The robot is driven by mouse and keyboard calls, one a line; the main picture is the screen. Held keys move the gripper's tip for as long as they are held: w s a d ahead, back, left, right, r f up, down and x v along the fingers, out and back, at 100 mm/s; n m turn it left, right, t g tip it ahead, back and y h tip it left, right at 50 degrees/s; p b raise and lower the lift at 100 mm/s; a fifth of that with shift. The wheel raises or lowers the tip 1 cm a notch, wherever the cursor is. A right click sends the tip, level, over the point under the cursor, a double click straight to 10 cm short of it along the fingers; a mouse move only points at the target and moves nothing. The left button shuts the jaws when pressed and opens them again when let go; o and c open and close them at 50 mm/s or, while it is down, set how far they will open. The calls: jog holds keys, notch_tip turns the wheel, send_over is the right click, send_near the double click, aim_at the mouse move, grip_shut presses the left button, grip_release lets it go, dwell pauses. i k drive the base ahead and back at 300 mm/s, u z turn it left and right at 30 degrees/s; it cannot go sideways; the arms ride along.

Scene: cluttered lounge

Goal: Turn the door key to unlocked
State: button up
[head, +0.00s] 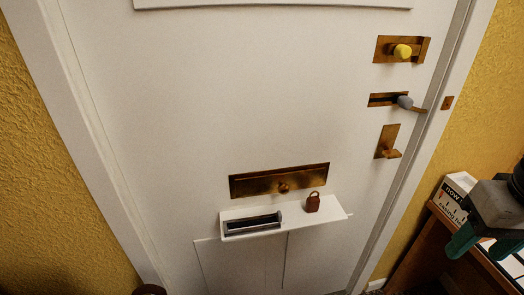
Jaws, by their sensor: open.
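The white door (190,90) fills most of the head view and looks shut. On its right side are three brass fittings. The top plate carries a yellow knob (402,51). The middle one carries a rounded grey piece (405,102) with a thin brass tongue to its right. The lowest is a brass plate with a small jutting handle (388,153). I cannot tell for certain which of these is the key, or its lock state. My gripper (481,250) is at the lower right, with teal fingers apart and empty. It is right of and below the fittings, apart from the door.
A white shelf (335,216) juts from the door below a brass letter plate (279,181). It bears a brown padlock-like object (312,202) and a dark tray (253,223). A wooden table (432,240) with a white printed box (455,192) stands near my gripper.

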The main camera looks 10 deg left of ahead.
aim_at(389, 153)
jog(key=u, duration=0.55)
jog(key=k, duration=1.3)
jog(key=z, duration=0.3)
jog(key=i, duration=0.95)
jog(key=z, duration=0.25)
